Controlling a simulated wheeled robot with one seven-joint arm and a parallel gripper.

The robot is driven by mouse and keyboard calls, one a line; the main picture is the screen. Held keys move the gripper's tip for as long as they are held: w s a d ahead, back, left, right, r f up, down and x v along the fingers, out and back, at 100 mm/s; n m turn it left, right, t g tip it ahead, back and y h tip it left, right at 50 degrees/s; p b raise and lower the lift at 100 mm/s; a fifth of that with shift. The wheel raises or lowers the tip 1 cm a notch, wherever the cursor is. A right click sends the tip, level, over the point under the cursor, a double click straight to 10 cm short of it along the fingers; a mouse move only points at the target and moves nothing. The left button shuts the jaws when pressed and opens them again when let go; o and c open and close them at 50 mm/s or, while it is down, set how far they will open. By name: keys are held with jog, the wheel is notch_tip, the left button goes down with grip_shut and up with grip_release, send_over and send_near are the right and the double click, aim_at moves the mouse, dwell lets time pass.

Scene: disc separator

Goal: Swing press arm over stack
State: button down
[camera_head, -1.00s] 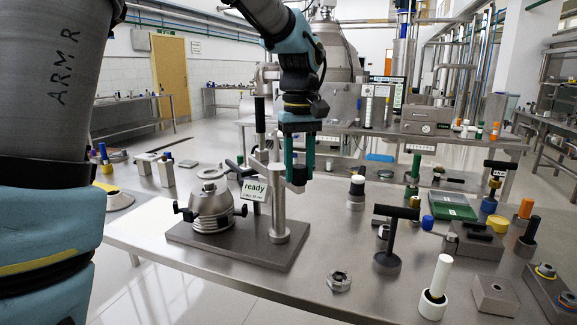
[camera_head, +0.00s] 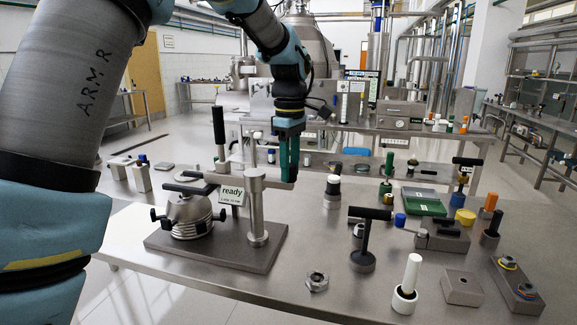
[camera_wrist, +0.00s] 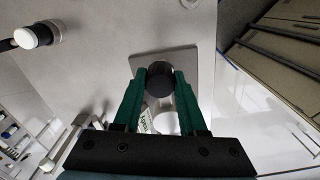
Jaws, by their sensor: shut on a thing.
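The press fixture stands on a flat base plate (camera_head: 215,253) at the left of the bench. A domed metal stack unit (camera_head: 190,210) with black side knobs sits on it. A tall black handle (camera_head: 218,126) rises behind. My gripper (camera_head: 289,178) is right of the post, at the arm's other end. In the wrist view its green fingers (camera_wrist: 162,80) are shut on a dark round grip (camera_wrist: 160,72), largely hidden in the head view.
A white "ready" sign (camera_head: 232,194) hangs by the post. A hex nut (camera_head: 317,281), a black T-handle tool (camera_head: 364,240) and a white peg in a holder (camera_head: 408,285) stand to the right. The front middle of the bench is mostly clear.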

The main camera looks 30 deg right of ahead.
jog(key=shift+w+r, duration=0.1)
dwell(0.3)
jog(key=shift+c, duration=2.3)
grip_release()
notch_tip(320, 180, up, 11)
jog(key=b, duration=0.2)
jog(key=shift+f, duration=0.2)
jog(key=shift+m, duration=0.5)
jog(key=w+a+f, duration=0.1)
jog(key=a, duration=0.1)
jog(key=w+a+f, duration=0.1)
jog(key=a+f, duration=0.1)
jog(key=a, duration=0.1)
jog(key=w+a+f, duration=0.1)
jog(key=a, duration=0.2)
jog(key=shift+w+f, duration=0.4)
jog(key=s+a+f+m+t, duration=0.1)
jog(key=a+f+m, duration=0.1)
jog(key=a+f, duration=0.6)
jog(key=a+f+m, duration=0.2)
jog(key=a+f, duration=0.1)
jog(key=a, duration=0.9)
jog(key=s+a+f+m, duration=0.2)
jog(key=s+a+f, duration=0.4)
jog(key=a, duration=0.3)
jog(key=shift+s+a+f+m+t, duration=0.15)
jog(key=shift+s+a+m+t, duration=0.2)
jog(key=shift+s, duration=0.55)
